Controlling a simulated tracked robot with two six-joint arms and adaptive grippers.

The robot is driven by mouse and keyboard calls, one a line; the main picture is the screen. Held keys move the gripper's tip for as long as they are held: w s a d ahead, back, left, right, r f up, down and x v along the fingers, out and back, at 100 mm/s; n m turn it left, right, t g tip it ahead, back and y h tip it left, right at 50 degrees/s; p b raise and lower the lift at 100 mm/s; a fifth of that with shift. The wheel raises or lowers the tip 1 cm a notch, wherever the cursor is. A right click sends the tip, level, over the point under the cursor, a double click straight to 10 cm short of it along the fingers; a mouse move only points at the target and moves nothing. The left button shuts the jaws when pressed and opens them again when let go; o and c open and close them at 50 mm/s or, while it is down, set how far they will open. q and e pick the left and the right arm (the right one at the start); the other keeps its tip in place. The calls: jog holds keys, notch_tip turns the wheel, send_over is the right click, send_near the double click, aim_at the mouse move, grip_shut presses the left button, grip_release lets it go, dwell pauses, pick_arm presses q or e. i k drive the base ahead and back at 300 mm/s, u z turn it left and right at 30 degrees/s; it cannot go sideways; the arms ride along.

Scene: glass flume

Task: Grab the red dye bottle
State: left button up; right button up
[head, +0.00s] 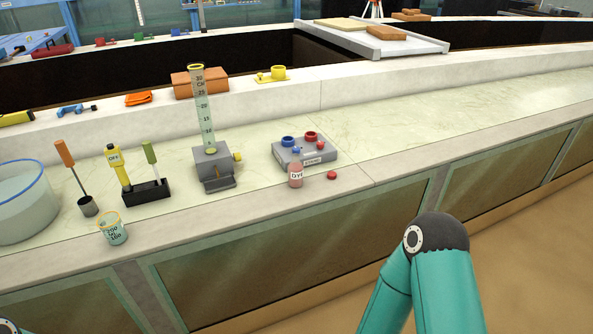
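A small pinkish-red bottle (296,168) with a white label stands upright on the pale counter. It is at the front of a grey box (322,157) with blue and red rings on top, and it overlaps the box's front in this view. A small blue piece shows just above the bottle's neck; I cannot tell whether it belongs to the bottle or the box. A small red round piece (331,175) lies on the counter to the right of the bottle.
A grey stand (213,167) with a tall graduated tube is left of the bottle. Further left are a black holder (147,191) with yellow and green tools, a beaker (112,230) near the front edge, and a large clear tub (22,205). The counter on the right is clear.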

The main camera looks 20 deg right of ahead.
aim_at(295, 168)
jog(key=u, duration=0.35)
jog(key=i, duration=1.3)
jog(key=z, duration=0.3)
